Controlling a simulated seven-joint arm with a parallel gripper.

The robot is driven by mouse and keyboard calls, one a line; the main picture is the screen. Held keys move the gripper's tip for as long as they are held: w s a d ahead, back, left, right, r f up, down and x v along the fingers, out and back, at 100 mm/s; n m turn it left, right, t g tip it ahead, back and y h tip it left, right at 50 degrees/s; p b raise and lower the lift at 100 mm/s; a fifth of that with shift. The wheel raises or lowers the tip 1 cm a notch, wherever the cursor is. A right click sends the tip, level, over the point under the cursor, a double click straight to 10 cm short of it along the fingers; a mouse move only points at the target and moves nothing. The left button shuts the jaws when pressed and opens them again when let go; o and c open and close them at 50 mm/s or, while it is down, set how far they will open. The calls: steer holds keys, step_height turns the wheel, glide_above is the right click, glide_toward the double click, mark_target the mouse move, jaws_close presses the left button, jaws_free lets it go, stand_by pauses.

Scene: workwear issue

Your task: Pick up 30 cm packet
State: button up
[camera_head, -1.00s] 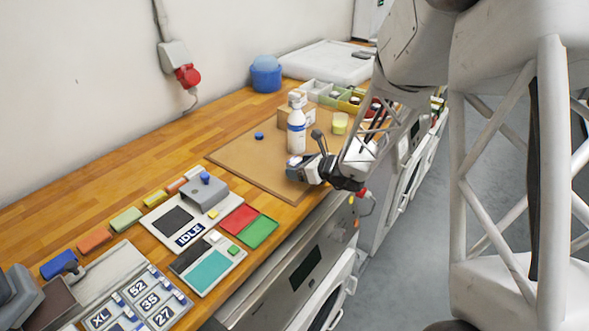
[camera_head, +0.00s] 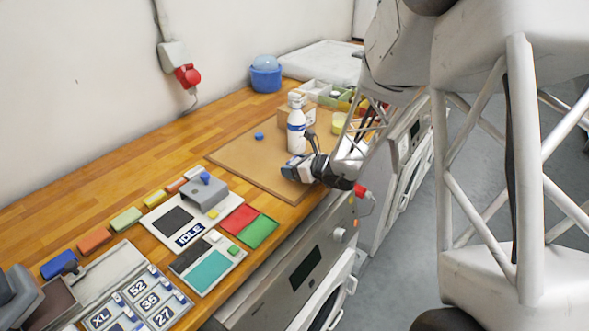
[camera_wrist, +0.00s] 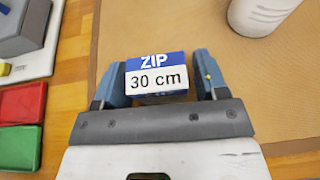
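The 30 cm packet (camera_wrist: 157,77) is a small box with a blue ZIP band above a white face in the wrist view. It stands between the two fingers of my gripper (camera_wrist: 160,82). The left finger is at or very near its side, and a narrow gap shows on the right, so the gripper looks open around it. In the head view my gripper (camera_head: 297,170) is low over the front edge of the brown mat (camera_head: 245,165). The packet is mostly hidden there behind the fingers.
A white bottle (camera_head: 296,132) stands just behind my gripper, with a cardboard box (camera_head: 313,117) behind it. A blue cap (camera_head: 259,136) lies on the mat. Red (camera_head: 239,219) and green (camera_head: 260,232) trays lie to the left.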

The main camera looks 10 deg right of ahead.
mark_target(294, 161)
steer(key=c, duration=0.7)
steer(key=shift+r, duration=0.2)
steer(key=shift+r, duration=1.5)
steer(key=s+d+r, duration=0.1)
steer(key=s, duration=1.5)
steer(key=shift+d+r, duration=0.2)
steer(key=shift+r, duration=0.1)
